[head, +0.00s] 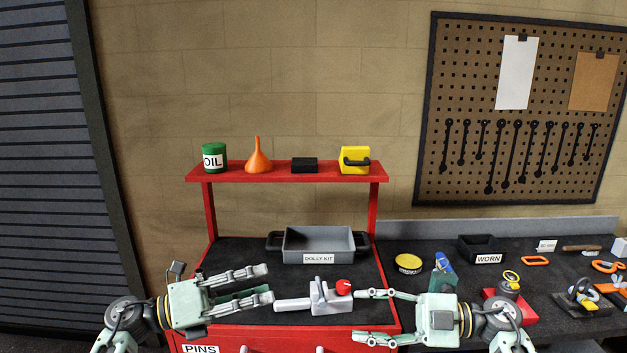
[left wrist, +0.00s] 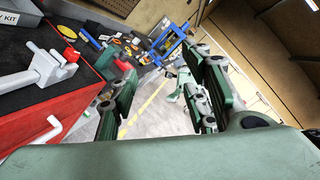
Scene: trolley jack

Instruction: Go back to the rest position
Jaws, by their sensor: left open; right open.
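My left gripper (head: 262,285) is open and empty in the head view, over the left front of the red cart's black top. My right gripper (head: 358,315) is open and empty at the cart's right front. Between them a grey jack part (head: 318,298) with a red knob (head: 343,287) lies on the cart top, apart from my left fingers; whether my right fingertips touch it I cannot tell. The part also shows at the left of the left wrist view (left wrist: 45,70), where my left fingers (left wrist: 160,100) are spread with nothing between them.
A grey bin (head: 319,244) labelled DOLLY KIT stands at the back of the cart (head: 225,258). The red shelf (head: 290,176) above holds an oil can, a funnel, a black box and a yellow box. The bench at right is cluttered around the WORN tray (head: 482,248).

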